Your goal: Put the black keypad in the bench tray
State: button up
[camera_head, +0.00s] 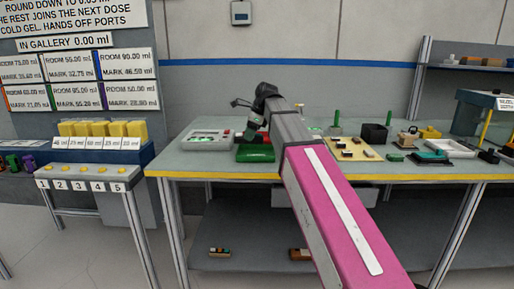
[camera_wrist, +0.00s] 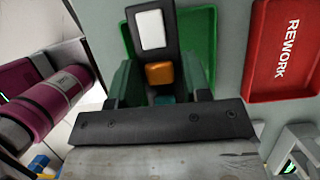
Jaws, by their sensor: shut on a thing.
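My gripper (camera_wrist: 160,75) is shut on a dark piece with a white patch and an orange block, which looks like the black keypad (camera_wrist: 151,52). The keypad sits between my two dark green fingers, and its lower end is partly hidden. A green tray (camera_wrist: 204,38) lies behind the keypad in the wrist view; I cannot tell the gap between them. In the head view, my gripper (camera_head: 250,130) is above the left part of the bench, by the green tray (camera_head: 256,154). No label shows which tray is the bench tray.
A red tray marked REWORK (camera_wrist: 285,50) lies beside the green tray. A grey device (camera_head: 208,140) stands left on the bench (camera_head: 225,172). A black box (camera_head: 374,133), a beige board (camera_head: 352,150) and a white tray (camera_head: 452,148) stand to the right.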

aim_at(256, 136)
jog(key=d+f, duration=0.1)
jog(key=d, duration=0.1)
jog(key=shift+w+d+f, duration=0.4)
jog(key=shift+f, duration=2)
jog(key=o, duration=1.1)
jog(key=shift+f, duration=0.15)
jog(key=shift+c, duration=0.2)
jog(key=v, duration=1.2)
jog(key=shift+d, duration=0.1)
